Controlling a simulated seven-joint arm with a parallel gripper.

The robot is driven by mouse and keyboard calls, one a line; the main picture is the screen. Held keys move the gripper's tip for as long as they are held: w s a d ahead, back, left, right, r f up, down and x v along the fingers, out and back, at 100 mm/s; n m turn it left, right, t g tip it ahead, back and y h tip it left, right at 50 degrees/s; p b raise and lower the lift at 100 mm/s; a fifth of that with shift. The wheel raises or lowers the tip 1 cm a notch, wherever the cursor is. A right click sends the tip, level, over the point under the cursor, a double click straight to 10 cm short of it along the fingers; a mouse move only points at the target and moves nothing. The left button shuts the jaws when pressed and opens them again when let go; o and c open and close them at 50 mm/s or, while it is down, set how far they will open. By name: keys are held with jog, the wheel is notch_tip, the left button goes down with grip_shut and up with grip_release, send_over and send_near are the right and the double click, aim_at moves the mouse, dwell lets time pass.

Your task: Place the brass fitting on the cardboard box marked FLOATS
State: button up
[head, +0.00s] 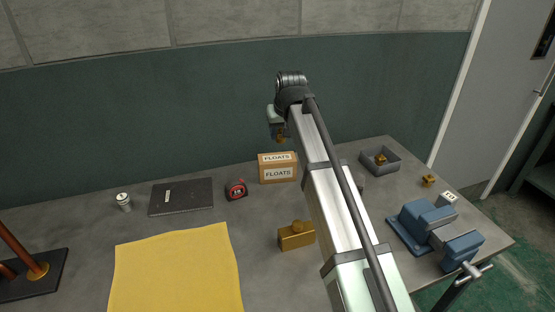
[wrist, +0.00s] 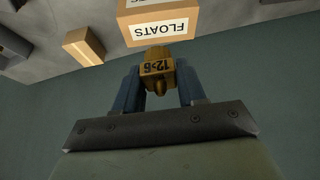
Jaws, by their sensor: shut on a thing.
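The cardboard box marked FLOATS (head: 277,160) stands upright on the bench below the gripper. The box (wrist: 157,10) is also at the top of the wrist view, its label upside down. A gap shows between fitting and box in the head view.
A tape measure (head: 236,189) and dark flat case (head: 181,197) lie left of the box.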

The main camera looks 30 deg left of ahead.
jog(key=w+a+r, duration=0.2)
jog(key=w+a, duration=0.1)
jog(key=n, duration=0.1)
send_near(275, 155)
jog(key=shift+x, duration=2.8)
jog(key=shift+w+f, duration=0.1)
jog(key=shift+f, duration=0.05)
jog(key=o, duration=1.1)
jog(key=v, duration=1.2)
jog(key=shift+w+d+r, duration=0.1)
jog(key=shift+w+r, duration=0.15)
